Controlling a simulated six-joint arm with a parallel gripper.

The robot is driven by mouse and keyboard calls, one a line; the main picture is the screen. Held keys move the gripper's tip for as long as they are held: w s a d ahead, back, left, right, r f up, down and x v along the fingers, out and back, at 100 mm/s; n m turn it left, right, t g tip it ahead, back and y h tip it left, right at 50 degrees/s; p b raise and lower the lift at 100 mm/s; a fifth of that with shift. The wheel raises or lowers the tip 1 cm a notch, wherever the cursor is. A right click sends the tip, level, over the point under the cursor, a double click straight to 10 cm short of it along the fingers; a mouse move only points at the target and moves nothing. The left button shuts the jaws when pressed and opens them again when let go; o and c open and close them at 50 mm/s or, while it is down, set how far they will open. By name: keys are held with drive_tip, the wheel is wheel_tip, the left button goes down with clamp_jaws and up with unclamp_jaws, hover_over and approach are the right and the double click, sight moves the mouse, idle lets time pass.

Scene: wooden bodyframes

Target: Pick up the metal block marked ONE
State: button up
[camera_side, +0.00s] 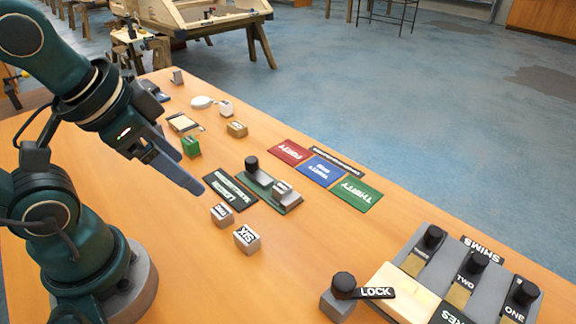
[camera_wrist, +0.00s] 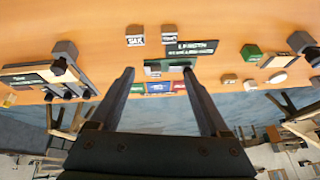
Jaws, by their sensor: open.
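A small grey metal block (camera_side: 222,217) with a dark label stands on the wooden table; its short word is too small to read surely. A similar block marked SIX (camera_side: 247,241) stands beside it, nearer the camera. In the wrist view the SIX block (camera_wrist: 135,41) and the other block (camera_wrist: 168,38) are beyond the fingertips. The word ONE is legible on the rightmost slot (camera_side: 515,311) of the shim holder. My gripper (camera_side: 192,178) is open and empty above the table, behind and left of the two blocks. Its spread fingers (camera_wrist: 158,74) show in the wrist view.
A fixture (camera_side: 290,206) with a black knob and grey block stands behind the blocks, beside a dark label plate (camera_side: 230,192). A green block (camera_side: 191,147) is near my gripper. Red (camera_side: 290,152), blue (camera_side: 322,169) and green (camera_side: 356,194) plates lie at the far edge. The table's centre front is clear.

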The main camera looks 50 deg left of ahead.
drive_tip(key=w+a+r+m+g+y, duration=0.2)
drive_tip(key=w+a+r+m+y, duration=0.15)
drive_tip(key=w+a+m, duration=0.2)
drive_tip(key=m+y, duration=0.7)
drive_tip(key=m, duration=0.5)
hover_over(283, 189)
wheel_tip(283, 189, down, 9)
drive_tip(key=shift+m+t+y, duration=0.5)
drive_tip(key=shift+m+y, duration=0.05)
drive_tip(key=shift+m, duration=0.3)
drive_tip(key=d+f, duration=0.3)
drive_tip(key=shift+s+f, duration=0.3)
drive_tip(key=shift+m+t, duration=0.3)
drive_tip(key=shift+m, duration=0.6)
drive_tip(key=f, duration=0.1)
drive_tip(key=s+d+f, duration=0.1)
drive_tip(key=f, duration=0.2)
drive_tip(key=shift+s+d, duration=0.2)
drive_tip(key=shift+d, duration=0.2)
drive_tip(key=shift+f, duration=0.15)
drive_tip(key=shift+x, duration=2.4)
clamp_jaws()
